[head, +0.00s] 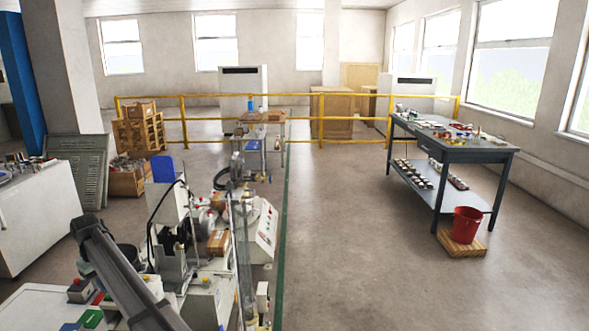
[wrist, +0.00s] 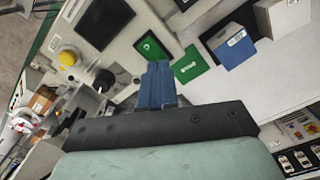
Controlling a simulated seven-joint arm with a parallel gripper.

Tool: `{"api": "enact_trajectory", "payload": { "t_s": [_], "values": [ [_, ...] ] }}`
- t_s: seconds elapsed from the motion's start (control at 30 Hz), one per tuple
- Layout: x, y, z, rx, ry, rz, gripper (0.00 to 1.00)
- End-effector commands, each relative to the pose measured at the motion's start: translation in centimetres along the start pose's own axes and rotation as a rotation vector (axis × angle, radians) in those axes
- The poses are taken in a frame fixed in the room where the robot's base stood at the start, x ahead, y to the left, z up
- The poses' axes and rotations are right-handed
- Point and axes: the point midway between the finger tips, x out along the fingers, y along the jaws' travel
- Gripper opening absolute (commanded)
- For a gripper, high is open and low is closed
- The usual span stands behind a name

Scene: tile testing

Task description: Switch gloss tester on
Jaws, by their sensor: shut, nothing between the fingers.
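My gripper (wrist: 160,68) is in the wrist view, with its blue fingers pressed together and nothing between them. The fingertips lie between two green blocks, one at left (wrist: 151,48) and one at right (wrist: 191,65), in the picture; I cannot tell how far above the surface they are. A blue-faced box (wrist: 230,45) stands further right. A dark screen-like panel (wrist: 105,22) is at upper left. I cannot tell which device is the gloss tester, and no switch of it is clearly readable. In the head view my gripper cannot be made out.
In the wrist view, a yellow knob (wrist: 68,58) and a black round part (wrist: 103,80) are at left. In the head view, a small box with a red button (head: 80,290) sits near my arm. A workbench (head: 455,148) and red bucket (head: 466,223) stand right; the floor between is clear.

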Motion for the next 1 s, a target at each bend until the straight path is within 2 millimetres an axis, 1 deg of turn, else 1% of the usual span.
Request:
{"api": "enact_trajectory", "payload": {
  "t_s": [0.37, 1.0],
  "values": [
    [0.06, 0.0, 0.0, 0.0, 0.0, 0.0, 0.0],
    [0.8, 0.0, -0.01, 0.0, 0.0, 0.0, 0.0]
  ]
}}
